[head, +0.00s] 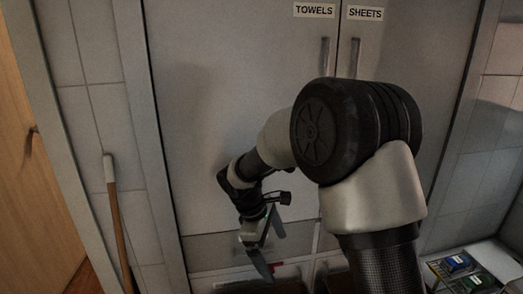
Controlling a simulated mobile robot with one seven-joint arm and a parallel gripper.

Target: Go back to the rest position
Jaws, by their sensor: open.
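My gripper (266,250) is in the lower middle of the head view, at the end of my arm, which reaches forward and down. Its fingers are apart and point downward. Nothing shows between them. It is in front of the lower part of a grey cupboard. My arm hides part of the cupboard's right side.
The cupboard has two doors (230,110) labelled TOWELS and SHEETS, both shut, with upright handles (325,60). A wooden-handled pole (119,225) leans at the left by the tiled wall. A wooden door (35,190) is at far left. A rack (490,262) with small items stands lower right.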

